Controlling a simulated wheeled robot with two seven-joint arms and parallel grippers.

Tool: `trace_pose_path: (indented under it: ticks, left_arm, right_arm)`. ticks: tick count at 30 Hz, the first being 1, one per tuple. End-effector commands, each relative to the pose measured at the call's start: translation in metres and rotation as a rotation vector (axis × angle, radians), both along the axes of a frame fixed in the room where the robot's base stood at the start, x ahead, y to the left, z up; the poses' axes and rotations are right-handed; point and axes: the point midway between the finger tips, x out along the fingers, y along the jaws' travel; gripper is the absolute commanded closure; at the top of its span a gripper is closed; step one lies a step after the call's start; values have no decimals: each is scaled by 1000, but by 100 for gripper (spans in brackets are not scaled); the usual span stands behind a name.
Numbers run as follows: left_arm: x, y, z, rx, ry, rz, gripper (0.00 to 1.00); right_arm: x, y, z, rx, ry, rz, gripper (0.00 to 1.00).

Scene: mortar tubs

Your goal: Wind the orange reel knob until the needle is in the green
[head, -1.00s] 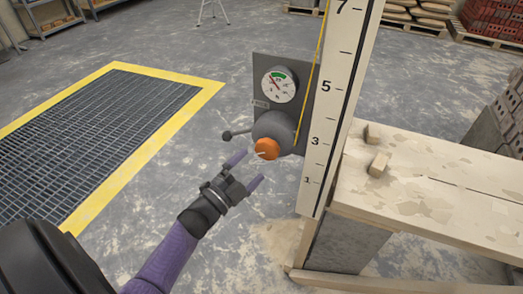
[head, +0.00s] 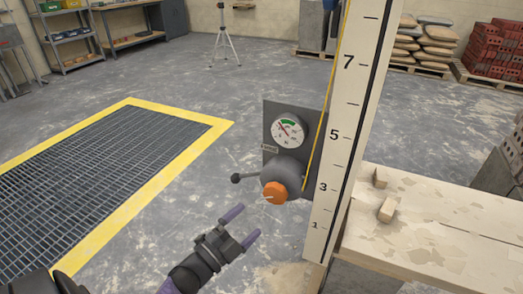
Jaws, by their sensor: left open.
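The orange reel knob (head: 275,192) sits on the front of a round grey reel housing (head: 284,172), fixed to a grey plate beside a tall numbered board. A pale mark shows on the knob. Above it is a round white gauge (head: 288,132) with a green band at the top of its dial. The needle points to the upper left, apparently just left of the green. My left gripper (head: 247,223) is open and empty, below and left of the knob, with its purple fingers apart from it. My right gripper is not in view.
A dark lever with a ball end (head: 236,178) sticks out left of the reel. The numbered board (head: 347,130) stands right of it, with a yellow cord. A plank bench (head: 440,220) holds two small blocks. A yellow-edged floor grate (head: 90,185) lies left.

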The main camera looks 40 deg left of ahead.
Motion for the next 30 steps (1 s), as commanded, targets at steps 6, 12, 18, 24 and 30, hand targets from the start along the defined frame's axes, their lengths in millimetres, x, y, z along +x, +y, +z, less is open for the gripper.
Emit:
trace_pose_path:
  ticks: [6,12,18,24,30]
  left_arm:
    - [2,-22,28,-760,71,131,0]
    - [14,-31,21,-1170,95,191,0]
    - [61,-19,17,-1163,97,191,0]
    - [88,-12,19,-1162,99,192,0]
    - [96,-10,21,-1161,98,191,0]
  right_arm:
    - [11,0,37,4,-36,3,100]
    - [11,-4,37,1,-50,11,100]
    - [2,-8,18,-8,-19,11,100]
    - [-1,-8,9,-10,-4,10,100]
    - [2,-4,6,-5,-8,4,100]
